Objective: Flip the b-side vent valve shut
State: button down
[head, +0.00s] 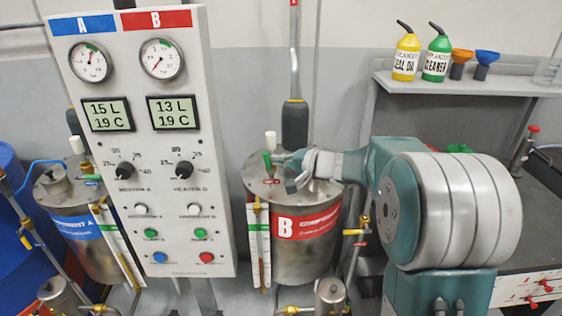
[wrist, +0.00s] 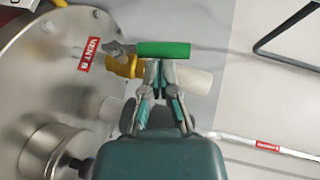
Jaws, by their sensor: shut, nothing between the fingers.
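The b-side vent valve sits on the lid of the steel tank marked B (head: 307,258). Its green handle (head: 267,160) shows small in the head view, beside my gripper. In the wrist view the green handle (wrist: 163,49) points right from its grey lever end, above a yellow valve body (wrist: 122,66). A red VENT label (wrist: 89,54) is to its left. My gripper (wrist: 159,64) is shut and empty, its fingertips just below the handle's near edge. I cannot tell whether they touch it. My fingers partly hide the valve body and a white part behind them.
The control panel (head: 150,240) with gauges and displays stands left of tank B. Tank A (head: 85,245) is further left. A shelf (head: 460,85) with bottles and funnels hangs at right. Metal fittings (wrist: 55,150) rise from the lid at lower left in the wrist view.

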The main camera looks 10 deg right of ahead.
jog(key=shift+w+a+r+n+g+h, duration=0.15)
jog(key=shift+a+r+n+g+h, duration=0.1)
jog(key=shift+a+n+g+h, duration=0.6)
jog(key=h, duration=0.1)
jog(key=a+h, duration=0.1)
jog(key=shift+w+a+n+g+h, duration=0.1)
jog(key=shift+w+n+g+h, duration=0.05)
jog(key=shift+n+g+h, duration=0.15)
jog(key=h, duration=0.1)
jog(key=a+f+n+g+h, duration=0.1)
jog(key=a+h, duration=0.1)
jog(key=h, duration=0.1)
jog(key=shift+w+a+f+n, duration=0.2)
jog(key=shift+w+n, duration=0.05)
jog(key=shift+n, duration=0.1)
jog(key=shift+r, duration=0.1)
jog(key=shift+r, duration=0.7)
